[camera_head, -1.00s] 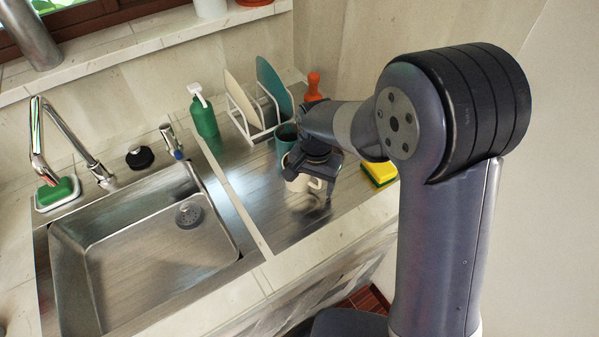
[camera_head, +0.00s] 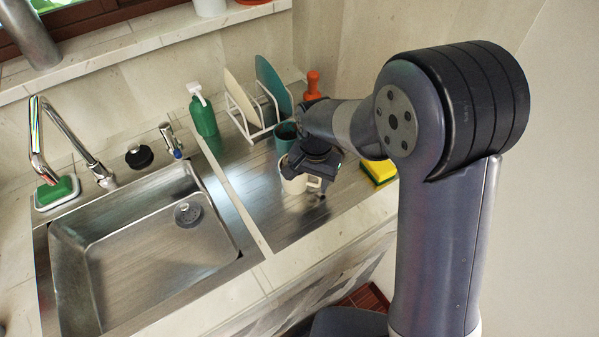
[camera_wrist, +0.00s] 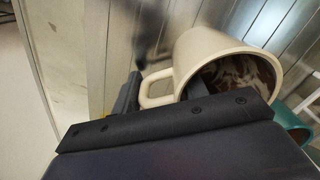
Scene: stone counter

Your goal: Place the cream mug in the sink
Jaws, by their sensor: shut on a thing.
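The cream mug (camera_head: 293,184) is on or just above the steel drainboard, partly hidden by my gripper (camera_head: 308,176); I cannot tell whether it touches the board. In the wrist view the cream mug (camera_wrist: 205,62) shows its open mouth, with its handle at the left. My gripper is shut on the mug, one finger (camera_wrist: 130,95) beside the handle and the other at the mouth. The empty steel sink (camera_head: 150,262) lies to the left of the mug, with a round drain at its back right.
A teal mug (camera_head: 285,139) stands close behind the cream mug. A rack with plates (camera_head: 272,88), a green bottle (camera_head: 203,116) and an orange bottle (camera_head: 312,86) stand at the back. A yellow sponge (camera_head: 379,172) lies to the right. The faucet (camera_head: 75,140) rises behind the sink.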

